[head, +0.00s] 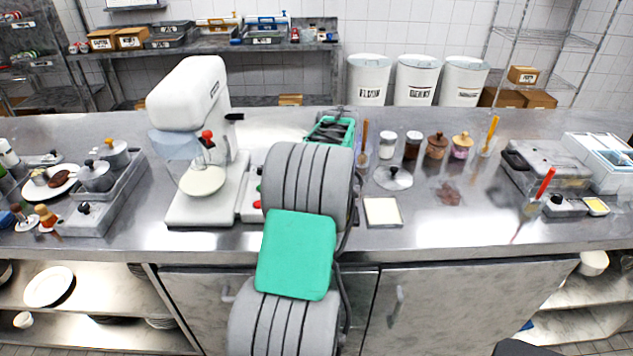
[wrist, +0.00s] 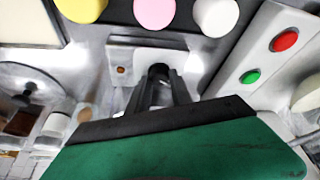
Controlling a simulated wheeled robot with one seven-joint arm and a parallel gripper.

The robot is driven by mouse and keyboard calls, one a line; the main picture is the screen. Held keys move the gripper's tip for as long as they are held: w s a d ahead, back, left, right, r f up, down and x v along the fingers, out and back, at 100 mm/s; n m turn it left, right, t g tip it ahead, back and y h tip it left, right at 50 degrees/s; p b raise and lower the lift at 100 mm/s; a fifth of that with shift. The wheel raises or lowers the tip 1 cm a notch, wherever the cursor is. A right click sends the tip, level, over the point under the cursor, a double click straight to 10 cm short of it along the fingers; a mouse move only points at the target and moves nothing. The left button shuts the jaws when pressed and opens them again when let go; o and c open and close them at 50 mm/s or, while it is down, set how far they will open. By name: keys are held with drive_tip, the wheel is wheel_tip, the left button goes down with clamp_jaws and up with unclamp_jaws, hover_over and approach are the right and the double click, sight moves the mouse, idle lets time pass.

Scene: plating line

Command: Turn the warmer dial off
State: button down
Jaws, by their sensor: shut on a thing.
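The warmer (wrist: 120,68) shows in the wrist view as a low metal unit with a small orange lamp on its panel. Its dark dial (wrist: 158,70) sits at the tips of my gripper (wrist: 160,79). The two dark fingers are closed on the dial, one on each side. The dial's marking and the way it points cannot be made out. In the head view my own arm covers the warmer, the dial and my gripper.
A box with a red button (wrist: 285,40) and a green button (wrist: 250,77) stands close beside my gripper. Yellow (wrist: 80,8), pink (wrist: 154,12) and white (wrist: 215,15) round tops are close too. A cream board (head: 383,212) and metal lid (head: 393,179) lie right of my arm; the mixer (head: 190,100) stands left.

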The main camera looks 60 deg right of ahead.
idle(0.4)
drive_tip(key=c, duration=1.2)
unclamp_jaws()
drive_tip(key=shift+o, duration=0.2)
drive_tip(key=b+v, duration=0.1)
drive_tip(key=v, duration=0.6)
drive_tip(key=shift+s+r, duration=0.25)
drive_tip(key=shift+r, duration=0.1)
